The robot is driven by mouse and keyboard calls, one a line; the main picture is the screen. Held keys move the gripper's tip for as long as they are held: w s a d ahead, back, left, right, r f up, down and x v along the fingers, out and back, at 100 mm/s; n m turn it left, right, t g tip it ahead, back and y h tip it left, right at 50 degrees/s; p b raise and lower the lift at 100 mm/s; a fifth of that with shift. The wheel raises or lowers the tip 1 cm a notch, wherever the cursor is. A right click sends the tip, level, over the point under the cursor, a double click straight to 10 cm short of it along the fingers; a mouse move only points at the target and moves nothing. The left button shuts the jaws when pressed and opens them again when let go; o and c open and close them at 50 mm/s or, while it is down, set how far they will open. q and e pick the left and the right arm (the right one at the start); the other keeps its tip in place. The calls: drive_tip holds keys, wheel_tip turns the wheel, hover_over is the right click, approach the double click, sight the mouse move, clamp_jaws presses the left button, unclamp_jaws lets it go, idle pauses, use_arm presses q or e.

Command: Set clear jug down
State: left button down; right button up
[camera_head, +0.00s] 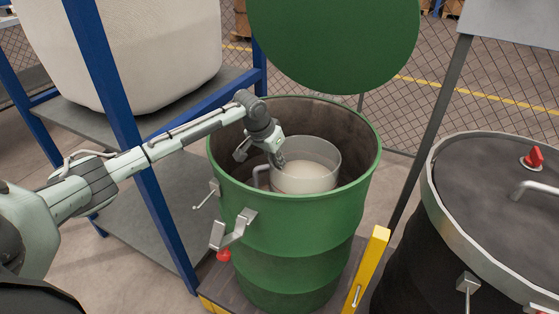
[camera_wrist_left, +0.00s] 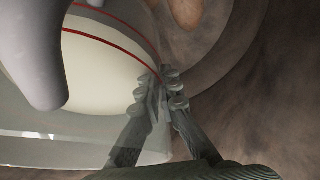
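The clear jug (camera_head: 318,154) is inside the open green drum (camera_head: 292,222), upright or nearly so, with pale contents in its lower part. Its handle shows on its left side. My left gripper (camera_head: 277,160) reaches down over the drum's left rim to the jug's near-left wall. In the left wrist view, the fingers (camera_wrist_left: 165,84) are almost together, with the jug's wall (camera_wrist_left: 100,152) between them. A red line runs around the jug. Whether its base touches anything is hidden by the drum's front wall. My right gripper is not in view.
The drum's round green lid (camera_head: 335,40) is raised behind it. A blue rack post (camera_head: 120,100) and a large white sack (camera_head: 125,50) stand left. A dark lidded drum (camera_head: 480,190) with a red knob stands right. A yellow post (camera_head: 368,265) is at front right.

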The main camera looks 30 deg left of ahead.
use_arm(q)
drive_tip(key=shift+w+f, duration=0.15)
drive_tip(key=shift+f, duration=2.15)
drive_tip(key=c, duration=2.2)
unclamp_jaws()
drive_tip(key=shift+s+f, duration=0.2)
drive_tip(key=shift+f, duration=0.15)
drive_tip(key=o, duration=0.5)
drive_tip(key=shift+r, duration=0.1)
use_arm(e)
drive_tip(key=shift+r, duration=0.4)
